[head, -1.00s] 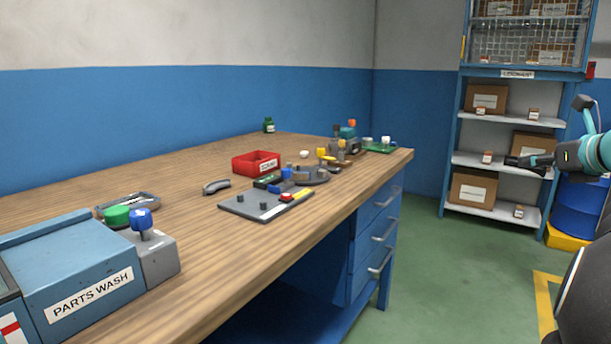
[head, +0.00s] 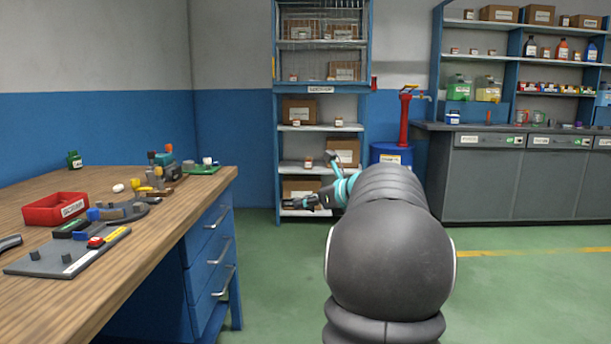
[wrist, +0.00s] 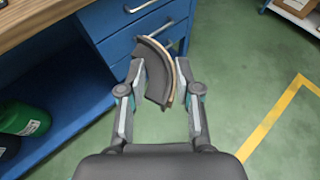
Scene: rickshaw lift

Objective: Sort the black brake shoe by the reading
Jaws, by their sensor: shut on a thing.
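A black curved brake shoe with a tan lining edge (wrist: 154,76) is in my gripper (wrist: 160,70) in the wrist view. The fingers are shut on it, one on each side. It is held above the green floor, in front of the blue bench drawers. In the head view my gripper (head: 312,203) is out to the right of the bench, small and partly behind my arm; I cannot make out the shoe there. A grey plate with a gauge and a red and yellow part (head: 62,258) lies on the bench. A labelled red bin (head: 55,209) stands behind it.
The wooden bench (head: 60,310) has a grey curved part (head: 10,242) at its left and small parts at its far end. A blue shelf rack (head: 278,150) with cardboard boxes stands at the back. A blue drum and grey cabinets (head: 490,185) are further right. The green floor between is open.

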